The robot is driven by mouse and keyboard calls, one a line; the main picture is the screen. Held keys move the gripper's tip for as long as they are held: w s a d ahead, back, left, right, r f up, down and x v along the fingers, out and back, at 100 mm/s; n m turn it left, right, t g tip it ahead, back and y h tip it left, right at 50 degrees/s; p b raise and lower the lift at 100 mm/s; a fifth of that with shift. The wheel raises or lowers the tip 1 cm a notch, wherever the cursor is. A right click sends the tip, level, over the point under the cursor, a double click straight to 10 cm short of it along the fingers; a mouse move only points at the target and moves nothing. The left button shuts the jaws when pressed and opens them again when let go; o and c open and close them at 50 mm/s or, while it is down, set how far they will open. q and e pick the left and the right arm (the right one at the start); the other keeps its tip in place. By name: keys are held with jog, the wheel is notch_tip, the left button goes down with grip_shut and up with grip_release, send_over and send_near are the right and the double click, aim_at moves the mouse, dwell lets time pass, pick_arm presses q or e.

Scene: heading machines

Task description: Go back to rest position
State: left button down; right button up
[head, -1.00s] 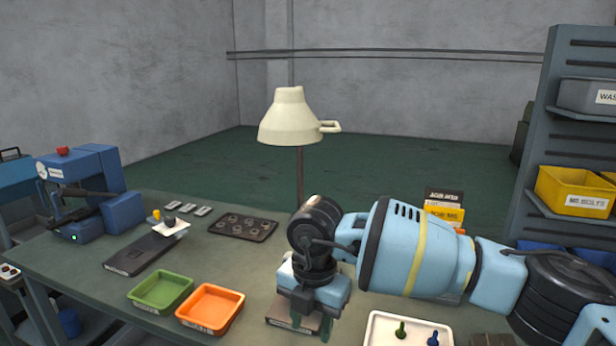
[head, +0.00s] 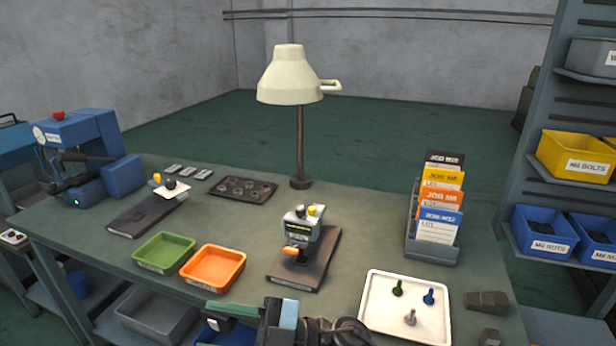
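My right gripper (head: 222,316) is at the bottom edge of the head view, in front of the table's near edge and below the orange tray (head: 213,267). Its fingers point left. It is partly cut off by the frame, and I cannot tell how far its fingers are apart. No held object is clear in it. My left gripper is not in view. A small device with an orange lever (head: 300,232) stands on a dark base plate on the table (head: 360,215), clear of my arm.
A green tray (head: 164,253) sits beside the orange one. A white tray (head: 380,318) with several coloured pegs is at front right. A job-card holder (head: 432,248), a lamp (head: 290,80) and a blue machine (head: 122,172) stand on the table. Shelves with bins (head: 578,158) are at right.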

jog(key=w+d+f+m+t+h, duration=0.2)
jog(key=d+f+m+t+h, duration=0.4)
jog(key=d+f+m+t, duration=0.3)
jog(key=w+d+f+m+t+h, duration=0.3)
jog(key=d+f+m+t+h, duration=0.35)
jog(key=m+t, duration=0.4)
jog(key=s+d+f+m+g+h, duration=0.5)
jog(key=s+d+f+g+h, duration=0.2)
jog(key=s+d+f, duration=1)
notch_tip(320, 180, down, 4)
jog(key=shift+s+d+r+g+h, duration=0.1)
jog(key=shift+s+d+g+h, duration=0.25)
jog(key=shift+s, duration=0.8)
jog(key=shift+a, duration=0.15)
